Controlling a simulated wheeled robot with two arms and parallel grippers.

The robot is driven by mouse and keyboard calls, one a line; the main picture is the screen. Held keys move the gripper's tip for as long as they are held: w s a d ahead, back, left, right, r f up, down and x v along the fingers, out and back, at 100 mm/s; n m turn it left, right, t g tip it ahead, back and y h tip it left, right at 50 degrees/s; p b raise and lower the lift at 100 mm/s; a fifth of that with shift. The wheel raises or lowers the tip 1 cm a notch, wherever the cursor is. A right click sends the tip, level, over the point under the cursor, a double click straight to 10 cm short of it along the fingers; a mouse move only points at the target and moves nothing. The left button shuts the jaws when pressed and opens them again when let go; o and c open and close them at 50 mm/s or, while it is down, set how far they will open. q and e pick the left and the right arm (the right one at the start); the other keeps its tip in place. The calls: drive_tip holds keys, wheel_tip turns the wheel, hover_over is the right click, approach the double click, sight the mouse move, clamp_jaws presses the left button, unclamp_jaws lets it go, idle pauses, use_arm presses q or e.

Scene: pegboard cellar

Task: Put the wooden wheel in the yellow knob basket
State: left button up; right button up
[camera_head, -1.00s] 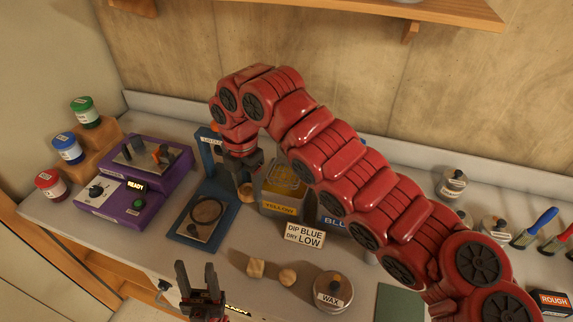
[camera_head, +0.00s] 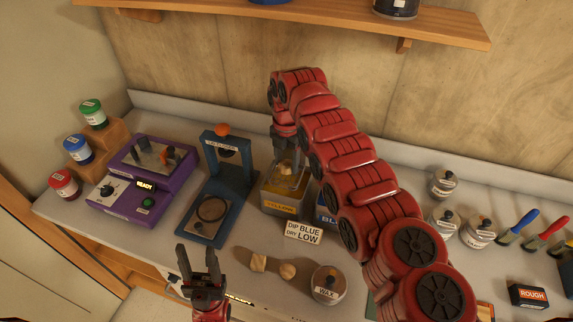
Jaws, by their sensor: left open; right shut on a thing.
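My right gripper (camera_head: 287,172) reaches down over the yellow-labelled container (camera_head: 281,208), its fingers pointing into the top of it. It is shut on a small tan wooden piece (camera_head: 285,167), probably the wooden wheel; the fingers hide much of it. I cannot tell whether the piece is inside the rim or just above it. My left gripper (camera_head: 198,264) is open and empty, pointing up in front of the bench's near edge.
A blue stand (camera_head: 233,172) with an orange knob is left of the container. Two wooden pieces (camera_head: 258,262) (camera_head: 288,270) lie in front, beside the wax tin (camera_head: 328,283). A "DIP BLUE DRY LOW" sign (camera_head: 303,232) stands close in front. A purple box (camera_head: 130,198) stands left.

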sight(286, 164)
wheel_tip(286, 164, down, 2)
drive_tip(key=shift+s+f+p, duration=0.1)
drive_tip(key=shift+p, duration=0.6)
drive_tip(key=shift+f, duration=0.3)
drive_tip(key=shift+f+b, duration=0.2)
drive_tip(key=shift+b, duration=0.2)
drive_tip(key=o, duration=1)
drive_tip(key=shift+r, duration=0.15)
